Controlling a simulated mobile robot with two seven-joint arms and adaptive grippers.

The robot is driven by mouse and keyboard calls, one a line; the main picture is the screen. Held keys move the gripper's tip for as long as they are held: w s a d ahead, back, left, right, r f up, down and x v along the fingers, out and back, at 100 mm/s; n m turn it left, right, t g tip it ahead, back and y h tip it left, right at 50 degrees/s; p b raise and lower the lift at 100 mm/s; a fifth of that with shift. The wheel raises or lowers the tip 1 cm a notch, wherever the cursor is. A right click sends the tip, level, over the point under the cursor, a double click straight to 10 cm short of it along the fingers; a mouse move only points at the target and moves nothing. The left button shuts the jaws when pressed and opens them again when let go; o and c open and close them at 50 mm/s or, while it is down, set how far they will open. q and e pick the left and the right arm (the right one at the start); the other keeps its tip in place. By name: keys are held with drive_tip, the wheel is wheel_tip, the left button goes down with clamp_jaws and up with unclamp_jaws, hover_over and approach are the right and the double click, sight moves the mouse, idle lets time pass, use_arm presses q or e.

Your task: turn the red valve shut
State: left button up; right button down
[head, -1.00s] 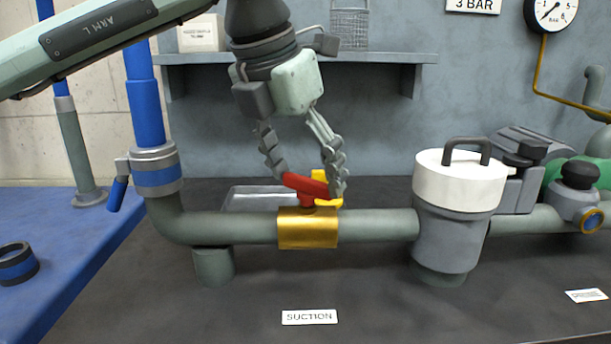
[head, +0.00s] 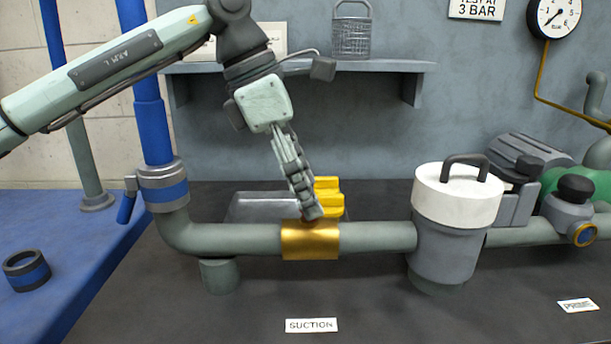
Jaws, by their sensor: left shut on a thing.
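The red valve (head: 306,219) sits on a brass body (head: 311,243) in the horizontal grey-green suction pipe (head: 375,236). Its handle is almost wholly hidden behind the fingers of my left gripper (head: 309,210), and only a small reddish bit shows at the base. My left gripper comes down from above, tilted, with its fingers close together and shut on the valve handle. The handle's exact angle cannot be made out. My right gripper is not in view.
A metal tray (head: 262,206) and a yellow object (head: 330,200) lie behind the valve. A white-topped strainer (head: 455,195) stands right of it, with a pump and motor beyond. A blue pipe (head: 152,110) rises at left. The bench front around the SUCTION label (head: 312,325) is clear.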

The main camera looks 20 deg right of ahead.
use_arm(q)
drive_tip(key=shift+m, duration=0.4)
drive_tip(key=o, duration=1.1)
drive_tip(key=shift+o, duration=0.2)
drive_tip(key=shift+r, duration=0.1)
drive_tip(key=v, duration=1.2)
drive_tip(key=shift+w, duration=0.2)
